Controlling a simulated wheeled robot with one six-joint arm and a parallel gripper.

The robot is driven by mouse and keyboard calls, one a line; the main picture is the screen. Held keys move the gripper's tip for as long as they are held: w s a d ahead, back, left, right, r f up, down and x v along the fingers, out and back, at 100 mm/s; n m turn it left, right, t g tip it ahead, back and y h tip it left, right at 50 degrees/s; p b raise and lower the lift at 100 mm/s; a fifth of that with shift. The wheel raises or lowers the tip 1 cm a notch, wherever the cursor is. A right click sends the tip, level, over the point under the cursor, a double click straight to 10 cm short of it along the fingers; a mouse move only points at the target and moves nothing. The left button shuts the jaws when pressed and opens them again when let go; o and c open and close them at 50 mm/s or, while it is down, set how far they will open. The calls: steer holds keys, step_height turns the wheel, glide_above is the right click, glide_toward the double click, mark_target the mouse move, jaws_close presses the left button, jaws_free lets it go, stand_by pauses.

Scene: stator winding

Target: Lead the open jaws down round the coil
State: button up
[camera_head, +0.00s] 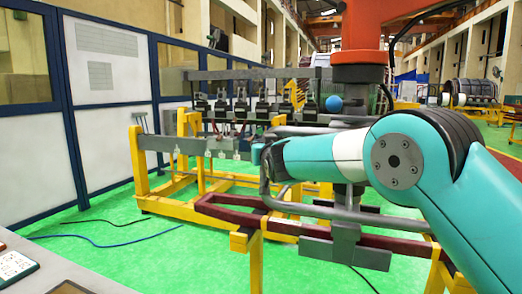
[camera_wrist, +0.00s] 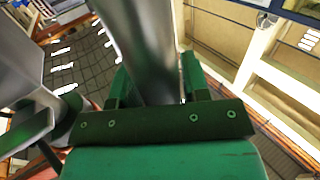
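The coil (camera_head: 228,214) is a dark red, elongated loop lying roughly level across yellow trestles in the head view. My gripper (camera_head: 265,162) is at the left end of my teal arm, above the coil and beside a grey bent-tube frame. Its jaws are too small and covered to read there. In the wrist view my gripper (camera_wrist: 156,72) has its two green jaws apart. A thick grey tube (camera_wrist: 140,35) shows in the gap between them; I cannot tell whether it touches. I cannot make out the coil clearly between the jaws.
The grey tube frame (camera_head: 300,131) and a grey block (camera_head: 345,248) hang under an orange column (camera_head: 362,35), close to my arm. A blue ball (camera_head: 334,103) sits above my forearm. A yellow rack (camera_head: 140,165) stands behind. Green floor (camera_head: 150,262) is mostly open at front left.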

steer(key=shift+o, duration=1.3)
steer(key=shift+a, duration=0.15)
steer(key=shift+s, duration=0.2)
steer(key=b+v, duration=0.4)
steer(key=v, duration=1.3)
steer(key=s+d+f+g, duration=0.8)
steer(key=s+f, duration=0.1)
steer(key=s, duration=0.3)
steer(key=s+d+f+n+g, duration=0.2)
steer(key=s+g, duration=0.3)
steer(key=s, duration=0.6)
steer(key=s+d+f+n+g, duration=0.2)
steer(key=s+f+g, duration=0.15)
steer(key=s, duration=0.75)
step_height(320, 180, up, 15)
steer(key=g+p, duration=0.1)
steer(key=p, duration=1.3)
steer(key=shift+s+a, duration=0.2)
steer(key=shift+s, duration=0.1)
